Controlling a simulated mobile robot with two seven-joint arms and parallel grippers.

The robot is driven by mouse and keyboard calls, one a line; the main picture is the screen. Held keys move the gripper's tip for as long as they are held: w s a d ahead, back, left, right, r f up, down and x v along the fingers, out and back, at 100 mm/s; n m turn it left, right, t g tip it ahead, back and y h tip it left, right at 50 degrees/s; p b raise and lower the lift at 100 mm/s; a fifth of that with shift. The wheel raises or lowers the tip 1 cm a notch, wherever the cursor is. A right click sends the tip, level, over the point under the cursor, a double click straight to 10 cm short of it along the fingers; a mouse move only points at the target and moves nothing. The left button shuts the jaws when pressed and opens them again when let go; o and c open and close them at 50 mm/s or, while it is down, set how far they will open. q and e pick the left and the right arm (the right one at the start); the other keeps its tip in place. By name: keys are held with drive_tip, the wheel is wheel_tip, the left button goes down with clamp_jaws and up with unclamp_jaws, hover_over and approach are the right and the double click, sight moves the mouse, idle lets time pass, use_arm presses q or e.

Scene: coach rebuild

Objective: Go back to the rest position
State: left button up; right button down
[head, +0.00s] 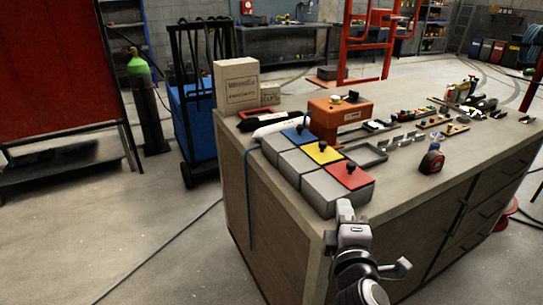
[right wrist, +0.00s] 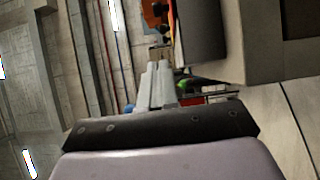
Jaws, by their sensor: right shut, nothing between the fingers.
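My right gripper (head: 345,207) is at the near corner of the workbench, just in front of the grey box with the red lid (head: 350,178). In the right wrist view its fingers (right wrist: 157,85) are together with nothing between them. I cannot tell from the head view whether it touches the box or bench. My left gripper is not in view.
The workbench (head: 420,195) fills the centre and right. Boxes with yellow (head: 323,152) and blue (head: 298,135) lids stand behind the red-lidded one. An orange toolbox (head: 340,120), tape measure (head: 432,160) and cardboard box (head: 237,85) also stand there.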

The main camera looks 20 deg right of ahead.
drive_tip(key=s+f+m+g+y, duration=0.3)
drive_tip(key=s+f+m+g, duration=0.4)
drive_tip(key=s+f, duration=0.3)
drive_tip(key=s+a+f+m+g+y, duration=0.45)
drive_tip(key=s+a+f+g, duration=0.2)
drive_tip(key=s, duration=0.45)
drive_tip(key=w+a+f+n+t+y, duration=0.1)
drive_tip(key=w+a+f+t+y, duration=0.1)
drive_tip(key=w+f+t, duration=0.4)
drive_tip(key=shift+w+a+f+t, duration=0.25)
drive_tip(key=shift+a+f+t, duration=0.55)
drive_tip(key=shift+f, duration=0.85)
drive_tip(key=shift+y, duration=0.25)
